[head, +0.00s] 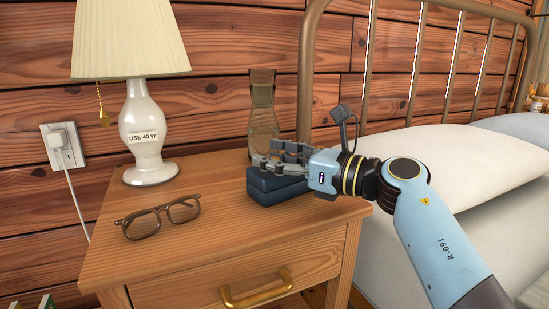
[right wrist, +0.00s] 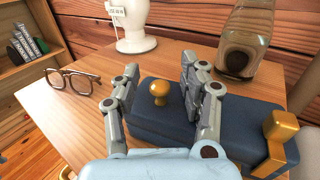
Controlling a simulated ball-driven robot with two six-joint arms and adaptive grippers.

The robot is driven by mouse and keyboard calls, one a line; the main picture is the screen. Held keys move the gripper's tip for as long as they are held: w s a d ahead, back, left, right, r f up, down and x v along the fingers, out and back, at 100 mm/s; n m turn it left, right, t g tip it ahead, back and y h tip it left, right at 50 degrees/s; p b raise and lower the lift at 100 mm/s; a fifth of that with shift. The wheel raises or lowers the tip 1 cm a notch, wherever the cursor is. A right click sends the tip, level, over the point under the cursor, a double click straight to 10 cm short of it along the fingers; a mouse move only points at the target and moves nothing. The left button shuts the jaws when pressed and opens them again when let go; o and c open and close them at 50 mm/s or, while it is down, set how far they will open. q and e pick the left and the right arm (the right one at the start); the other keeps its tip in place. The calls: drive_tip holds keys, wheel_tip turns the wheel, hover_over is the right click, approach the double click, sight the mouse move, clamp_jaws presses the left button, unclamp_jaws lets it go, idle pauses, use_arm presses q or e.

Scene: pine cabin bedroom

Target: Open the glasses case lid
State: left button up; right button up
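The dark blue glasses case (head: 284,192) sits on the nightstand's right side, its lid shut. In the right wrist view the case (right wrist: 240,120) shows a round gold knob (right wrist: 159,90) on top and a gold fitting (right wrist: 281,133) at its right end. My right gripper (head: 268,158) is over the case, its arm coming in from the right. In the wrist view its two fingers (right wrist: 160,68) are apart, one on each side of the knob, with visible gaps. Whether the fingers touch the lid is unclear. My left gripper is not in view.
The nightstand (head: 215,235) also holds eyeglasses (head: 160,216) at the left, a white lamp (head: 145,135) behind, and a glass carafe (head: 263,105) close behind the case. The bed (head: 480,160) stands at the right. The front middle of the top is clear.

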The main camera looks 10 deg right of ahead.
clamp_jaws()
idle(0.7)
